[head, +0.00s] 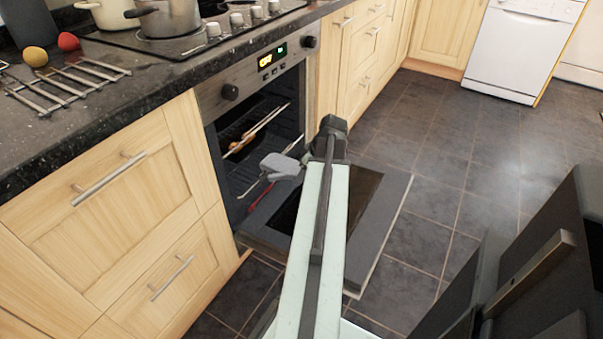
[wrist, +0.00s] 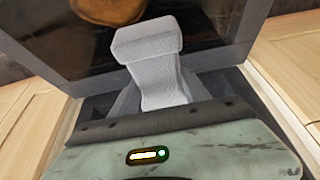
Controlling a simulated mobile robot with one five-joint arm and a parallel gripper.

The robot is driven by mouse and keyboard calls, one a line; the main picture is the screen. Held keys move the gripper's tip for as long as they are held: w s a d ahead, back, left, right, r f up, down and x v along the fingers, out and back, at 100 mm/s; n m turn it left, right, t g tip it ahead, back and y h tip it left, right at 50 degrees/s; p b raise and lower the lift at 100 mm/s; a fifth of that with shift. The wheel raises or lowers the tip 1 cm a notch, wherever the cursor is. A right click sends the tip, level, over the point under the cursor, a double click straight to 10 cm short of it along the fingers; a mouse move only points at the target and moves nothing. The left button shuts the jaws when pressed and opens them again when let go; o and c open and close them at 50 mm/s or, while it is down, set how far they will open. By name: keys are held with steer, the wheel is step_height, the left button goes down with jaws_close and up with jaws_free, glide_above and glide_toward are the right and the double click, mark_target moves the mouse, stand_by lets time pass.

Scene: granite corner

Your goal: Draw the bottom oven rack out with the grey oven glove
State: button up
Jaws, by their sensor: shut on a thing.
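The grey oven glove (head: 281,164) is at the mouth of the open oven in the head view. In the wrist view the glove (wrist: 150,45) stands up between the jaws of my gripper (wrist: 155,98), which is shut on it. In the head view my arm hides most of the gripper. Thin pale bars of the bottom oven rack (head: 249,188) show just left of the glove, low in the oven. I cannot tell whether the glove touches the rack.
The oven door (head: 376,217) is folded down under my arm. A higher rack (head: 262,128) carries brown food. Drawers (head: 115,195) flank the oven on the left. The worktop (head: 95,107) holds pots and a wire trivet.

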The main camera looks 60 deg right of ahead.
steer(key=shift+s, duration=3)
steer(key=s, duration=0.6)
steer(key=shift+s, duration=0.1)
steer(key=shift+s+a, duration=0.1)
steer(key=shift+s, duration=2.9)
